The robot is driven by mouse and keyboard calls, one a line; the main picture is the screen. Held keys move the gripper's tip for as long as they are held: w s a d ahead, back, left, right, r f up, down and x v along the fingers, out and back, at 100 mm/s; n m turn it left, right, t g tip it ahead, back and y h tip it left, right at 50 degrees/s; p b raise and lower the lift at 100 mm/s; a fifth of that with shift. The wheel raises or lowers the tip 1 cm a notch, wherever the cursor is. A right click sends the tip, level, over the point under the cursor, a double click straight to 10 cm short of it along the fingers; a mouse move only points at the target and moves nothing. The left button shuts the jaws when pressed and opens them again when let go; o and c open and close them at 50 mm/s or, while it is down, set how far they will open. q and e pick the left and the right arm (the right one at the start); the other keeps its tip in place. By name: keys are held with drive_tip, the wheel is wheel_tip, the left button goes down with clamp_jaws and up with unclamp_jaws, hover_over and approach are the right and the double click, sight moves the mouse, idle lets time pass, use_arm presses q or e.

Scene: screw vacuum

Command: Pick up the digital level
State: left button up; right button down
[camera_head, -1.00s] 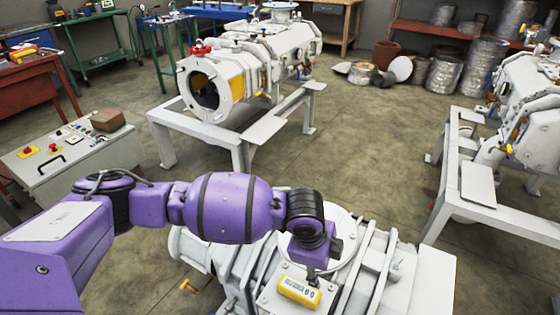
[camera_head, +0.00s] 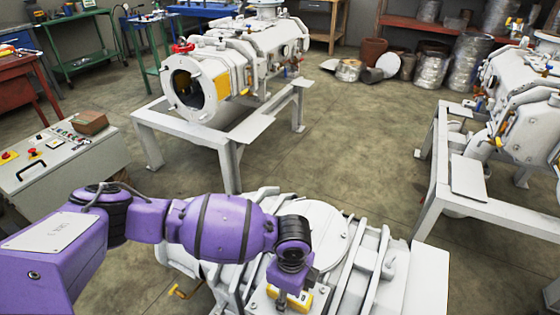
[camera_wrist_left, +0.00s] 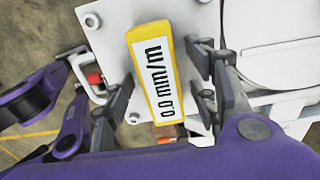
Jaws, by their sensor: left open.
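The digital level (camera_head: 301,301) is a small yellow block on the flat plate of the white machine in front of me. In the head view my left gripper (camera_head: 288,293) is right above it and hides part of it. In the left wrist view the level (camera_wrist_left: 153,75) has a white display reading 0.0 mm/m. My left gripper (camera_wrist_left: 162,88) is open there, one finger on each side of the level. A gap shows on both sides; I cannot tell whether its far end touches anything. My right gripper is not in view.
The white machine (camera_head: 325,235) fills the bottom middle, with ribs and a round lid beside the plate. A control box (camera_head: 60,160) with buttons stands at the left. Other white machines (camera_head: 235,75) stand on frames further back. Clear floor (camera_head: 330,150) lies between them.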

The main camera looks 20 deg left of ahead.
use_arm(q)
drive_tip(key=shift+w+r, duration=0.1)
drive_tip(key=shift+c, duration=0.4)
clamp_jaws()
drive_tip(key=shift+r, duration=0.1)
